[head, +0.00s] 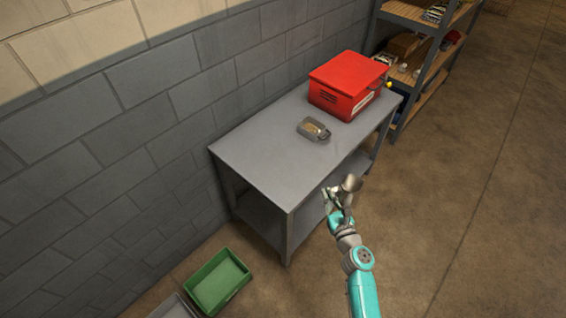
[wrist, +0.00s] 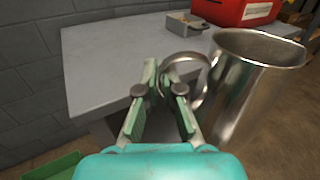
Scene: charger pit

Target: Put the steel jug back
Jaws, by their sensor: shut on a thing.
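The steel jug (wrist: 244,85) is in my gripper, upright or nearly so, with its open mouth up in the wrist view. My gripper (wrist: 165,85) is shut on the jug's looped handle, and the jug's body hangs to the right of the fingers. In the head view, my gripper (head: 340,200) and the small, partly hidden jug (head: 351,183) are in the air at the near side of the grey table (head: 250,148). The jug is apart from the table.
A red box (head: 345,82) stands at the table's far right end, with a small grey tray (head: 314,130) in front of it. A green bin (head: 218,281) is on the floor at the lower left. Shelving (head: 425,60) stands beyond the table.

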